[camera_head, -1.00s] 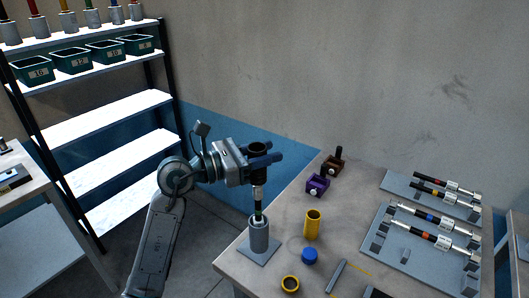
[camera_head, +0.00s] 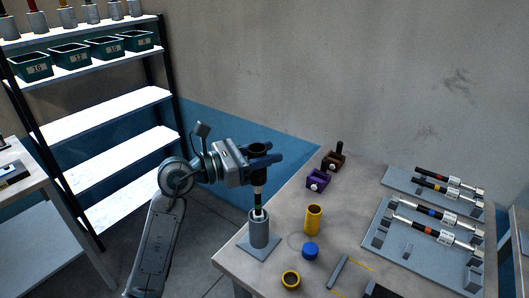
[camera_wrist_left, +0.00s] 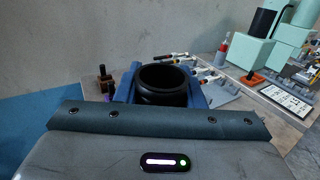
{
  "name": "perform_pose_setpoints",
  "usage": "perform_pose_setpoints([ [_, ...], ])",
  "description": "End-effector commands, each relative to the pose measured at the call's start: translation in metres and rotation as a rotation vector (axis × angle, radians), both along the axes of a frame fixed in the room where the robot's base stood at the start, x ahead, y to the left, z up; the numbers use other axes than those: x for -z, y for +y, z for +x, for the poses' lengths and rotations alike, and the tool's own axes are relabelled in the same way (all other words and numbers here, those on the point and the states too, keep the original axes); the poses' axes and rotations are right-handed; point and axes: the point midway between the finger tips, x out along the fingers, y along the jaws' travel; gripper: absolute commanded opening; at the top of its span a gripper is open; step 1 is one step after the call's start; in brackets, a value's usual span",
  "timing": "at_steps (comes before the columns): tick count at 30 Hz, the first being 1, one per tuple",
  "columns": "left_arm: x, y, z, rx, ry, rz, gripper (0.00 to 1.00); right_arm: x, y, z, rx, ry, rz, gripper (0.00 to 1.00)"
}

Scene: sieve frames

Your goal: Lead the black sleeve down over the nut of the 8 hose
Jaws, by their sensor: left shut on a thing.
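My left gripper (camera_head: 262,163) is shut on the black sleeve (camera_head: 258,149), a short wide ring with its open top up; it also shows between the blue fingers in the left wrist view (camera_wrist_left: 165,85). The hose's upper end meets the underside of the gripper. The nut is not visible, and I cannot tell how far it is inside the sleeve. My right gripper is not in view.
Purple (camera_head: 317,180) and brown (camera_head: 334,161) blocks lie behind. Hoses rest on grey racks (camera_head: 398,252) at the right. A shelf with green bins (camera_head: 70,56) stands left.

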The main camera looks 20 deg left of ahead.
Motion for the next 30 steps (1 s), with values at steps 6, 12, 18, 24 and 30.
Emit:
perform_pose_setpoints([
  [6,0.007,0.0,0.0,0.0,0.0,0.0,0.13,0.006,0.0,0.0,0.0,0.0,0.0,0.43],
  [12,0.007,0.0,0.0,0.0,0.0,0.0,0.13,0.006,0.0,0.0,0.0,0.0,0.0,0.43],
  [18,0.008,0.0,0.0,0.0,0.0,0.0,0.13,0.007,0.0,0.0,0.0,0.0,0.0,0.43],
  [24,0.013,0.0,0.0,0.0,0.0,0.0,0.13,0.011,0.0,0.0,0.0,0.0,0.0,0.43],
  [30,0.019,0.0,0.0,0.0,0.0,0.0,0.13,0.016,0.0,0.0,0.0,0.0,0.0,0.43],
])
